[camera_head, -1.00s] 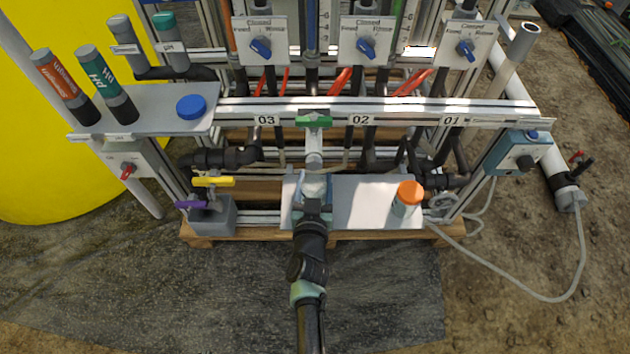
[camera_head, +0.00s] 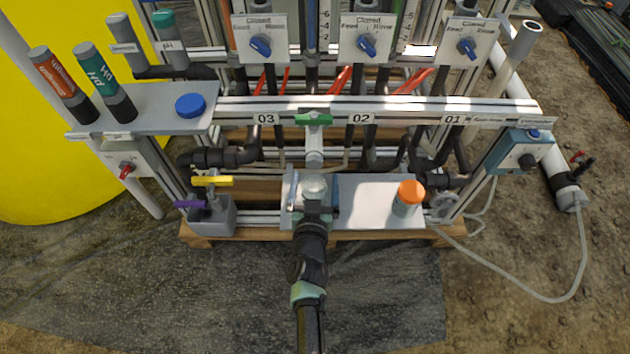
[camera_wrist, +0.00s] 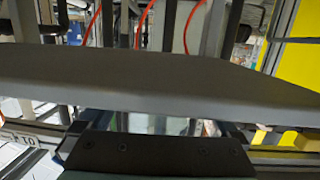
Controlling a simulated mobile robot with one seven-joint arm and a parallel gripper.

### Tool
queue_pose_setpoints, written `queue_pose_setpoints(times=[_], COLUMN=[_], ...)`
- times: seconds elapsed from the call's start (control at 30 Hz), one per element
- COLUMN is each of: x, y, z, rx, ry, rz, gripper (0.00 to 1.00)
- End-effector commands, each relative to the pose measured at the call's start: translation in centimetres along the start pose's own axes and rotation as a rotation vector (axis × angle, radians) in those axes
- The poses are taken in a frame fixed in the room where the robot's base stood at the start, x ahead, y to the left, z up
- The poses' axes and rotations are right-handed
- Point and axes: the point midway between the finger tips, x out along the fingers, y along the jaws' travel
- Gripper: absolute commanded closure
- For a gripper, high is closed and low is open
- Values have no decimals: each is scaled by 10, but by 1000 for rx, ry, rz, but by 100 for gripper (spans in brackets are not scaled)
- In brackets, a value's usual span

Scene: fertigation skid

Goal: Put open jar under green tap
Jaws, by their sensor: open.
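The open jar (camera_head: 314,186) is clear glass and stands on the white shelf (camera_head: 370,215), beneath the spout of the green tap (camera_head: 313,119). The tap's green handle lies crosswise on the rail between labels 03 and 02. My gripper (camera_head: 314,191) is open, with one finger on each side of the jar and gaps beside it. The wrist view appears upside down. There the jar shows faintly as pale glass (camera_wrist: 172,125) between my fingers, against the grey shelf edge (camera_wrist: 150,85). Whether its mouth is exactly centred under the spout I cannot tell.
A jar with an orange lid (camera_head: 408,198) stands right on the same shelf. A blue lid (camera_head: 190,106) lies on the grey upper left shelf beside the probe bottles. Yellow (camera_head: 212,181) and purple handled valves are left. The crossrail (camera_head: 400,107) runs above my gripper.

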Motion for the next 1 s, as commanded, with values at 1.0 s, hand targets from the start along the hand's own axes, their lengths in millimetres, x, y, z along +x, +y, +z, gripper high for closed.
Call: queue_pose_setpoints(times=[1.0], x=[-127], y=[0], z=[-1], rx=[-1], ry=[-1], rz=[0], gripper=[3])
